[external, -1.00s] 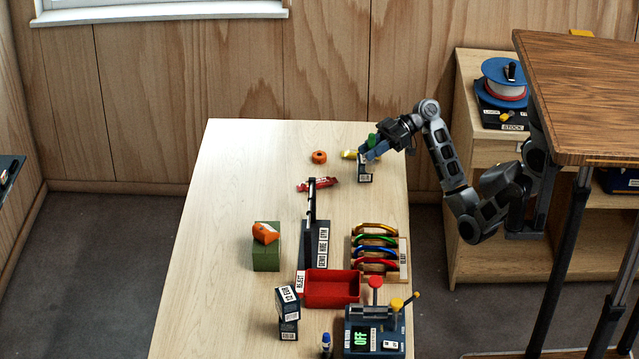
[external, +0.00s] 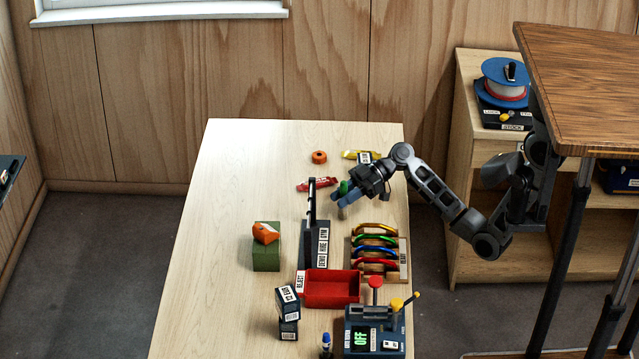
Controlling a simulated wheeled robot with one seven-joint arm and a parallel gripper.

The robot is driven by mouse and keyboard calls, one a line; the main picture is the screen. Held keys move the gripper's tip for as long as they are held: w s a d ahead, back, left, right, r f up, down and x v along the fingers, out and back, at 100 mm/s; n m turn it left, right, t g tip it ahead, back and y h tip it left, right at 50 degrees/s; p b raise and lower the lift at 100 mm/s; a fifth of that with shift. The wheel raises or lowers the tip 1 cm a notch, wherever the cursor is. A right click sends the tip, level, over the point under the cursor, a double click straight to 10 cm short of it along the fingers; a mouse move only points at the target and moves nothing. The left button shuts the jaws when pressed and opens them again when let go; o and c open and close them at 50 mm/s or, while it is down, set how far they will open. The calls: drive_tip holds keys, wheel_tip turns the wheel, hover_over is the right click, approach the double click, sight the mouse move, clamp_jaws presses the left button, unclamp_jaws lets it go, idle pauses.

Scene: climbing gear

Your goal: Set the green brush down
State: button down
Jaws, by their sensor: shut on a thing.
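The green brush (external: 343,187) is in my gripper (external: 345,198). Its green part shows at the blue fingers, and the fingers hide much of the rest. My gripper is shut on it over the right part of the table, just right of the upright black post. Whether the brush touches the tabletop cannot be told from this view.
A wooden rack with several coloured carabiners (external: 375,247) and a red tray (external: 332,289) lie nearer. A red tube (external: 317,185), an orange roll (external: 319,157), a yellow tube (external: 357,154) and a dark labelled box (external: 365,157) surround the gripper.

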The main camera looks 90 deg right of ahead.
drive_tip(key=shift+f, duration=0.35)
drive_tip(key=shift+f, duration=0.15)
drive_tip(key=c, duration=0.9)
unclamp_jaws()
drive_tip(key=shift+r, duration=0.25)
drive_tip(key=b+v, duration=0.2)
drive_tip(key=v, duration=1)
drive_tip(key=shift+f, duration=0.1)
